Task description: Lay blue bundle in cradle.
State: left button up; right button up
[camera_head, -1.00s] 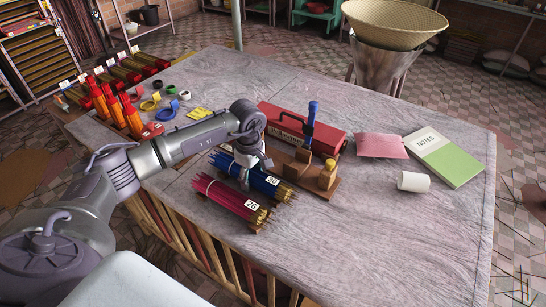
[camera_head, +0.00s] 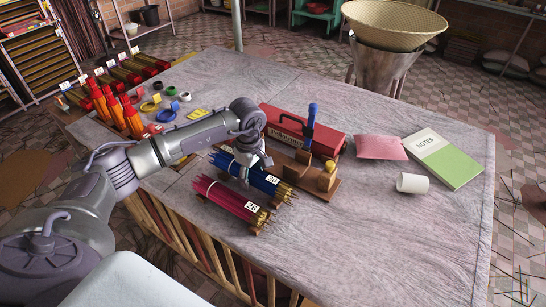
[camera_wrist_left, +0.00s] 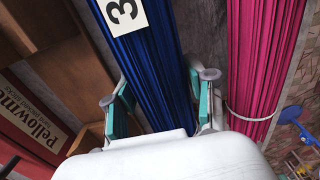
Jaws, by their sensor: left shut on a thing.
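The blue bundle (camera_head: 260,179) of thin sticks has a white tag reading 30. It lies slanted beside the pink bundle (camera_head: 228,197). My left gripper (camera_head: 244,180) is shut on the blue bundle near its middle. In the left wrist view, the fingers of my left gripper (camera_wrist_left: 161,100) clasp both sides of the blue bundle (camera_wrist_left: 150,65). A wooden stand (camera_head: 322,188) with an upright blue handle and wooden blocks is just right of the blue bundle. I cannot tell surely whether this is the cradle. My right gripper is not in view.
The pink bundle, tagged 26, rests on low brown supports close by the left gripper. A red box (camera_head: 293,131) stands behind the wooden stand. The front right tabletop is clear.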

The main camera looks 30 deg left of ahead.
aim_at(252, 169)
pick_arm(q)
jog(key=shift+r+p, duration=0.95)
jog(key=shift+r, duration=1.05)
jog(key=shift+w, duration=0.1)
